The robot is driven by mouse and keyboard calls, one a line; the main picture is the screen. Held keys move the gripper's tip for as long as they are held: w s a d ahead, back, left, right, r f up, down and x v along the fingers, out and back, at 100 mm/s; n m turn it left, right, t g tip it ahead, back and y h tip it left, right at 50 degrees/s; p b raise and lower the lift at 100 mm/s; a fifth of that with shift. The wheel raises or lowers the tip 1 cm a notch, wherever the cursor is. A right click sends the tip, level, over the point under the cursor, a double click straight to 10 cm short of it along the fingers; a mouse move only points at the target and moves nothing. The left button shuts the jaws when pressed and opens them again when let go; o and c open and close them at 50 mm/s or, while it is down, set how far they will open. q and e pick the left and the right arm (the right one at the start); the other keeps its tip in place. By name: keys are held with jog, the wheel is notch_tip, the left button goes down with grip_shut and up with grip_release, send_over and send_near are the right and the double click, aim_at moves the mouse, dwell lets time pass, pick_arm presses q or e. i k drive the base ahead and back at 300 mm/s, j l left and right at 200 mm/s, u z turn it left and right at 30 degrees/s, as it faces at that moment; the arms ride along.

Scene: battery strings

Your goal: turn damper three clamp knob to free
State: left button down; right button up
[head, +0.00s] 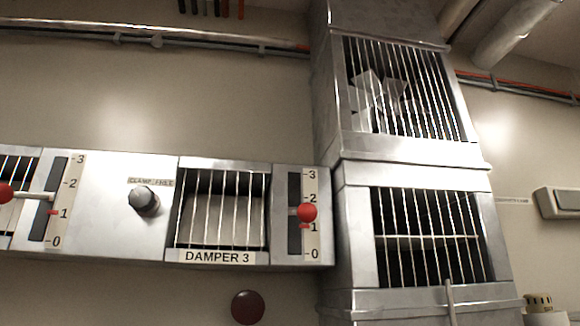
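The damper three clamp knob (145,201) is a dark round knob with a grey face on the pale metal panel, under a small label reading CLAMP and FREE (150,182). Which way its pointer faces is too small to tell. To its right is the barred window of damper three, above the plate reading DAMPER 3 (217,257). Right of that, a lever with a red ball (307,212) stands between 1 and 2 on its 0 to 3 scale. Neither gripper is in view.
A second lever with a red ball (5,193) is at the left edge. A large metal duct (352,176) with barred openings stands right of the panel. A dark red round object (248,307) is below the panel. No obstacle shows in front of the knob.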

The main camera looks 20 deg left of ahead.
aim_at(141, 198)
jog(key=j+u, duration=0.2)
jog(key=u, duration=1.8)
